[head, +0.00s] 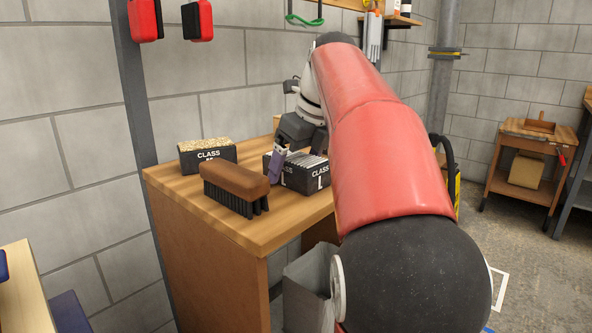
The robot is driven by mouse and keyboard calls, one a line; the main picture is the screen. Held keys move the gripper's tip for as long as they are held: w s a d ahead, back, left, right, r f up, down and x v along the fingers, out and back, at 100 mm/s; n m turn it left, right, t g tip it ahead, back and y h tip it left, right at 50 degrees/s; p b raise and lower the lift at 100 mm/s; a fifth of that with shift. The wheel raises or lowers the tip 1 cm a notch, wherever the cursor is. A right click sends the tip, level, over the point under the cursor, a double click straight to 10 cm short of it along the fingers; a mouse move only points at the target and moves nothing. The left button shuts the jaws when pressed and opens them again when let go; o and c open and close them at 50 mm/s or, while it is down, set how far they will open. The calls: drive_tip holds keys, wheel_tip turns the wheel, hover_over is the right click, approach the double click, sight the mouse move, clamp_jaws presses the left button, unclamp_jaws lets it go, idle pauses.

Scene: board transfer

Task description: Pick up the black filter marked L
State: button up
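The black filter marked L (318,181) sits on the wooden bench top. It is a black box with white pleats on top and "CLASS" and "L" in white on its front. My gripper (278,163) is at the left end of this filter, reaching down from above. One purple-grey finger shows in front of the filter's left part; the other finger is hidden. I cannot tell whether the gripper is open or touches the filter. My red arm covers the area right of the filter.
A second black filter with a tan top (207,155), marked CLASS, stands at the back left; its letter is hard to read. A wooden brush (234,187) with black bristles lies in front. The wooden bench (262,238) has bare top at its front left.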

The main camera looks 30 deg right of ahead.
drive_tip(key=c, duration=1.1)
drive_tip(key=shift+r, duration=0.1)
